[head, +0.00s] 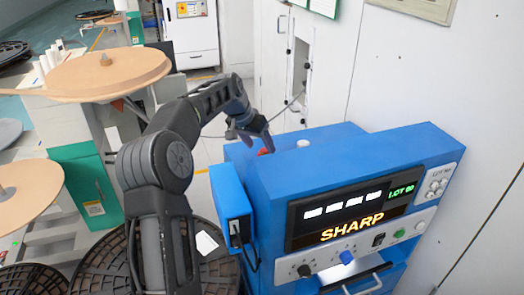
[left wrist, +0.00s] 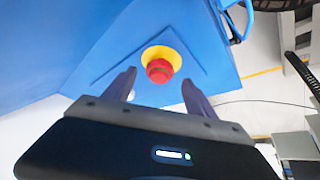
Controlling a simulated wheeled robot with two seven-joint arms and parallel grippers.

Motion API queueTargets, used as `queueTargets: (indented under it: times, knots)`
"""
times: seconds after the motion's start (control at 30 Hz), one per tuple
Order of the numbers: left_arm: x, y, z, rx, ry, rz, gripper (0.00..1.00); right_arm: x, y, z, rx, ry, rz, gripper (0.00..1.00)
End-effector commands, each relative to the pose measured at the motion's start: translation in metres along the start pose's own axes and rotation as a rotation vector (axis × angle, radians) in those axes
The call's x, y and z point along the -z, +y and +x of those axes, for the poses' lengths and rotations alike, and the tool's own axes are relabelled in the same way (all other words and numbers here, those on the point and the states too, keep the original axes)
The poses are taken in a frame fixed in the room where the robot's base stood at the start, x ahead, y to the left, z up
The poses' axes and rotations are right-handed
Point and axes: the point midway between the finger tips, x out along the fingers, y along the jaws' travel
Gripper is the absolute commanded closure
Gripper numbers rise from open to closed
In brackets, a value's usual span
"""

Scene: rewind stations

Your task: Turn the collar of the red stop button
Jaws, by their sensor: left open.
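The red stop button (left wrist: 159,71) sits on a round yellow base (left wrist: 168,54) on a square blue plate of the blue machine (head: 330,155). In the head view a bit of the red button (head: 264,151) shows below my left gripper (head: 256,138), on the machine's top. In the left wrist view the two fingers of my left gripper (left wrist: 158,80) are apart, with the button between and just beyond their tips. No contact with the button can be made out. My right gripper is not in view.
A white knob (head: 303,143) stands on the machine top right of the button. The front has a lit SHARP display (head: 340,229) and knobs. A blue side box (head: 231,203) is on the left. Reels (head: 108,72) stand further left; a pale wall (head: 420,75) is behind.

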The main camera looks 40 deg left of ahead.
Motion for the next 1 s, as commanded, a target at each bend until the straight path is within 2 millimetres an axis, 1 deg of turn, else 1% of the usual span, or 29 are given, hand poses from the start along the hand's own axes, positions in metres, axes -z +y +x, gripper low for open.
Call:
queueTargets:
  times: [0.1,0.2,0.3,1.0]
  knots:
    - [0.000,0.000,-0.020,0.002,0.004,0.001,0.35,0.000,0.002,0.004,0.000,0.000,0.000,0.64]
    - [0.001,0.000,-0.033,0.002,0.003,0.001,0.35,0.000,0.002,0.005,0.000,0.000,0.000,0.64]
    - [0.000,0.000,-0.040,0.000,0.001,0.002,0.35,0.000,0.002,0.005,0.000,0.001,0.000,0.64]
    - [0.000,0.000,-0.042,0.000,0.000,0.001,0.35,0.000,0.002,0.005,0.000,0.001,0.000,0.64]
